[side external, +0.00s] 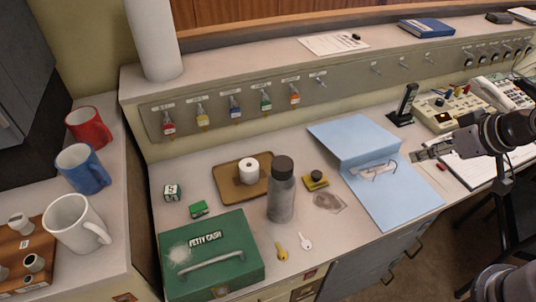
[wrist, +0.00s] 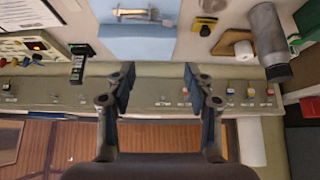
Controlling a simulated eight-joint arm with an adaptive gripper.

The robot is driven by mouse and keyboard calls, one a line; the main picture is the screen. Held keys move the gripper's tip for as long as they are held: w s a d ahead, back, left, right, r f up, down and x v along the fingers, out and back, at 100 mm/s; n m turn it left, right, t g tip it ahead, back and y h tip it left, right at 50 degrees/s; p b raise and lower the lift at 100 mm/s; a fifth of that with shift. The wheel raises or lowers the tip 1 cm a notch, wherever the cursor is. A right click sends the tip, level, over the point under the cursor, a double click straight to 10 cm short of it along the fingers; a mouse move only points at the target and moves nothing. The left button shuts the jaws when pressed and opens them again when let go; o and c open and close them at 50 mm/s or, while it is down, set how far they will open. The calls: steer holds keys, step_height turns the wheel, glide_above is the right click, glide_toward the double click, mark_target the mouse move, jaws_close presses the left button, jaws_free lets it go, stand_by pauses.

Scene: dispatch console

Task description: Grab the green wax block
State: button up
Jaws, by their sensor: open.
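A small green block (side external: 199,209) lies on the desk just behind the green petty cash box (side external: 215,262) and left of the grey bottle (side external: 281,195). It is the likeliest green wax block, though its material is too small to tell. My gripper (side external: 432,150) is open and empty at the right, above the desk near the blue folder, well away from the block. In the wrist view my gripper (wrist: 158,78) shows both fingers apart with nothing between them. A small green patch shows beside the bottle (wrist: 268,40) there, but I cannot tell if it is the block.
A white-and-green cube (side external: 172,192) sits close to the block. A wooden tray (side external: 228,180) with a white roll (side external: 249,170) stands behind. Mugs stand at left.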

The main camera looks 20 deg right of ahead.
steer(key=w+a+r+m+g+y, duration=0.35)
steer(key=w+a+m, duration=0.45)
steer(key=w+a, duration=0.95)
steer(key=m+g+y, duration=0.1)
steer(key=m+g, duration=0.3)
steer(key=m, duration=0.5)
glide_toward(199, 205)
steer(key=x, duration=0.9)
steer(key=shift+a+f, duration=0.1)
steer(key=shift+f, duration=0.05)
jaws_close()
